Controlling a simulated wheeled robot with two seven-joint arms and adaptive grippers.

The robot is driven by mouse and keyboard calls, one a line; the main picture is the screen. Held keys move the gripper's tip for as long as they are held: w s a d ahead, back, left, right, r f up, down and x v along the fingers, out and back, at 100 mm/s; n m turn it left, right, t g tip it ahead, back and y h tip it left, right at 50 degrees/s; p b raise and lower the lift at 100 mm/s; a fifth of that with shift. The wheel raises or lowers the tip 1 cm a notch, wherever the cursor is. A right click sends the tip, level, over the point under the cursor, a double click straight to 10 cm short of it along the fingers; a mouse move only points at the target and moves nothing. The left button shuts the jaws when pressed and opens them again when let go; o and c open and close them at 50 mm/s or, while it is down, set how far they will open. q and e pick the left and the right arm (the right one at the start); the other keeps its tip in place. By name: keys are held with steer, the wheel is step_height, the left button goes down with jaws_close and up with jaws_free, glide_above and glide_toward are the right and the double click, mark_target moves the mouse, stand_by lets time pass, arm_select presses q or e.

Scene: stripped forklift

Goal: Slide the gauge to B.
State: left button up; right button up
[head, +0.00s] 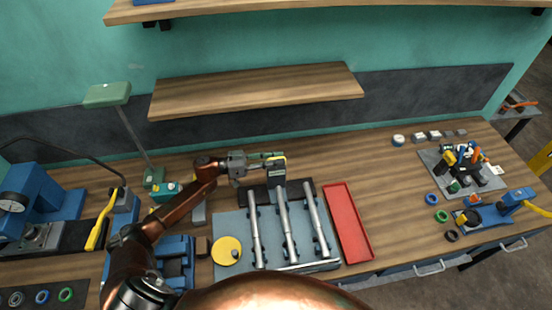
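A grey plate (232,219) on the bench carries three parallel silver rods (285,220). A small dark grey block that looks like the gauge (276,175) stands at the far end of the middle rod, with a dark bar (303,187) behind the rods. My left gripper (267,161) reaches in from the left and its fingertips are at the block's top. Whether the fingers grip it or only touch it is too small to tell. No letter B is readable. My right gripper is not in view.
A yellow disc (227,252) sits at the plate's left front, and a red tray (347,222) lies right of the plate. A wooden shelf (258,88) hangs behind.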

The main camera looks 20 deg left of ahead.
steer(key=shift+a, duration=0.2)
arm_select(q)
steer(key=shift+a, duration=0.1)
steer(key=v, duration=1.2)
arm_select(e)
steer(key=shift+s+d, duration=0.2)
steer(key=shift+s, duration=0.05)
arm_select(q)
steer(key=shift+w, duration=0.1)
